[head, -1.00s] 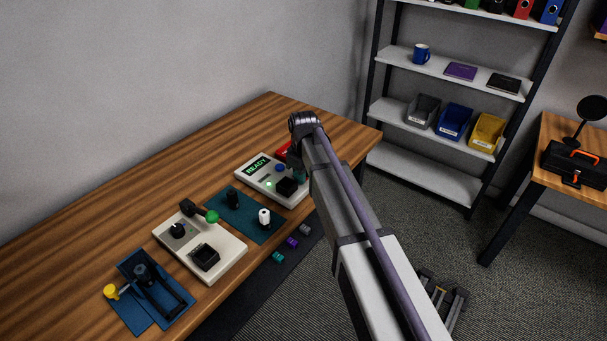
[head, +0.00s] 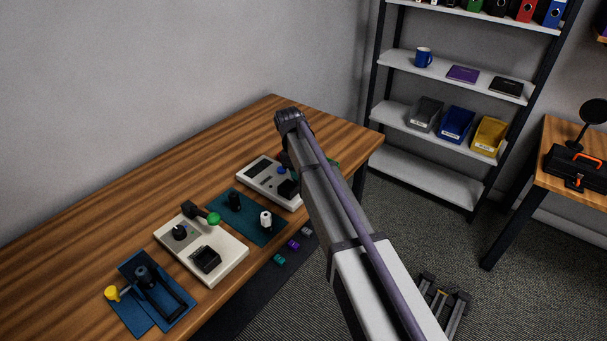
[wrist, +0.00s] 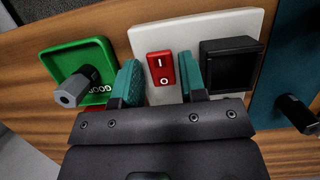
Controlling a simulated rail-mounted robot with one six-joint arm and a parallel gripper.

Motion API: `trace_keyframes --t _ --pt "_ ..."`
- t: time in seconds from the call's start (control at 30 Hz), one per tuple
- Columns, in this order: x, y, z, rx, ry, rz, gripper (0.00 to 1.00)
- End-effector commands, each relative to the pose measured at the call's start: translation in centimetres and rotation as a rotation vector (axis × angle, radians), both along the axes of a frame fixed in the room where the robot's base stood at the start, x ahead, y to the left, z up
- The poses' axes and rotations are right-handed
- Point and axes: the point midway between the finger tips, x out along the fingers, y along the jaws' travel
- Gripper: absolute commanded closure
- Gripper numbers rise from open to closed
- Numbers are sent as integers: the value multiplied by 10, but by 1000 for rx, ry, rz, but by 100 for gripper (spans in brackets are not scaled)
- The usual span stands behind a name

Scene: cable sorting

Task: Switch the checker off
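The checker (head: 273,194) is a pale box on the wooden table, with a dark display (head: 259,168) and a black socket; my arm partly hides it in the head view. In the wrist view its pale face (wrist: 193,29) carries a red rocker switch (wrist: 160,69) marked I and O, and the black socket (wrist: 231,64) to its right. My gripper (wrist: 158,77) is open, its teal fingers apart on either side of the switch with nothing held. I cannot tell whether a finger touches the switch. In the head view my fingers are mostly hidden.
A green tray (wrist: 64,59) marked GOOD holds a grey connector (wrist: 77,90), left of the checker. A teal mat (head: 247,223) with upright connectors, another pale device (head: 219,262) and a blue fixture (head: 150,297) stand along the table. The table's back left is bare.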

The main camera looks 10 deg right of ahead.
Motion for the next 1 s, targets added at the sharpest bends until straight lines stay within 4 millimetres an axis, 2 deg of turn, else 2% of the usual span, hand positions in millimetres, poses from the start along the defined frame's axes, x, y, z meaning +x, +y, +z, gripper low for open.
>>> trace_keyframes --t 0.3,0.43,0.53,1.0 --pt "14 14 76 0 0 2 62" --pt "20 19 99 0 0 0 62" --pt "21 21 103 0 0 0 62" --pt "22 22 99 -7 -12 -35 62"
